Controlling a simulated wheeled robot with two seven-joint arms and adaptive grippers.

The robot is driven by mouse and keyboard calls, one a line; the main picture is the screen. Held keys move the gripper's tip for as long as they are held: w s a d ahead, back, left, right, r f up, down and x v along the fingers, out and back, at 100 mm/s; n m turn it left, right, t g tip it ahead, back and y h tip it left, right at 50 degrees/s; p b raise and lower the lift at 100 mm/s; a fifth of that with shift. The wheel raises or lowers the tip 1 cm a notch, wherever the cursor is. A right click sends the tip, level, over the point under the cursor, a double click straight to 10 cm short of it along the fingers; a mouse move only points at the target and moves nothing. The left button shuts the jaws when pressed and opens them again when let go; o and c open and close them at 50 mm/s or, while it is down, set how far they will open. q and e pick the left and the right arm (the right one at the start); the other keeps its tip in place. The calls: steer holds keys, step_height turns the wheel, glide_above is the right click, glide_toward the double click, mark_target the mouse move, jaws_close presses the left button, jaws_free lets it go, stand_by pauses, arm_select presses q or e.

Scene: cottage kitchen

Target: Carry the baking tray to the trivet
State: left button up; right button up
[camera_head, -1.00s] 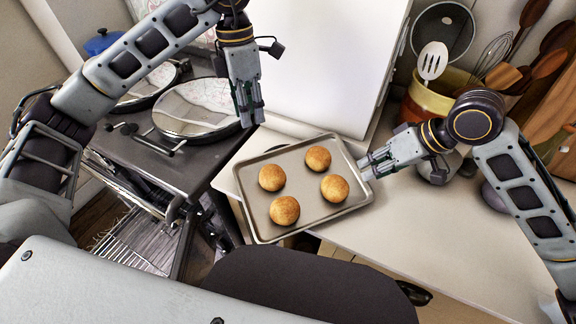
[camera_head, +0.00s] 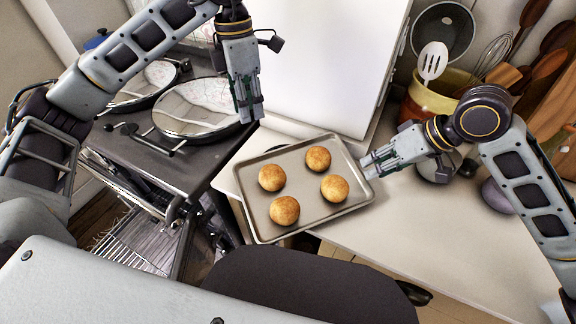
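The grey baking tray (camera_head: 257,224) lies tilted in the picture at the counter's left front corner, with several round brown buns on it. A small dark edge (camera_head: 277,148) shows behind its far rim; whether this is the trivet is unclear, as the tray covers most of it. My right gripper (camera_head: 368,167) is at the tray's right rim, its fingertips slightly apart and seemingly not clamped on it. My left gripper (camera_head: 251,116) is above and behind the tray's far left corner, pointing down, empty, with its fingers apart.
A utensil crock (camera_head: 425,98) and a purple round thing (camera_head: 497,197) stand at right. The counter (camera_head: 425,240) is clear in front. A white panel (camera_head: 330,60) rises behind.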

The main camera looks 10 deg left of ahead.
steer(key=v, duration=1.1)
stand_by(0.6)
